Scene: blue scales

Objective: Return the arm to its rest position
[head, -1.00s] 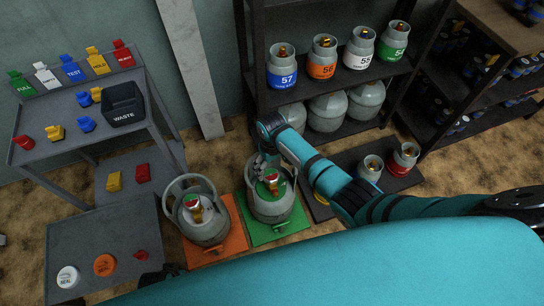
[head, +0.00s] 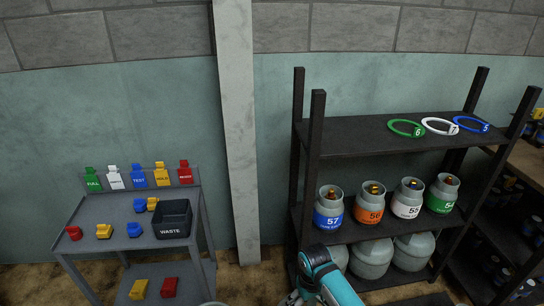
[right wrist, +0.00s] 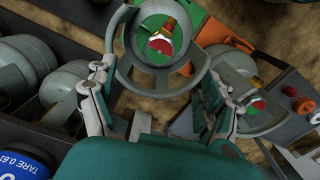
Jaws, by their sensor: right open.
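My right gripper (right wrist: 160,72) is open in the right wrist view, its two fingers spread apart. Between and beyond the fingertips is a grey gas cylinder (right wrist: 135,72) with a round collar, a brass valve and a red-and-green gauge, over a green plate (right wrist: 148,12). Nothing is clamped in the fingers; I cannot tell whether they touch the collar. In the head view only the teal links of my right arm (head: 330,278) show at the bottom edge. My left gripper is in neither view.
A second cylinder (right wrist: 238,65) stands beside it by an orange plate (right wrist: 226,38). In the head view a dark shelf rack (head: 365,140) holds numbered cylinders and coloured rings. A grey cart (head: 90,222) with tags and a waste bin (head: 172,218) stands at the left.

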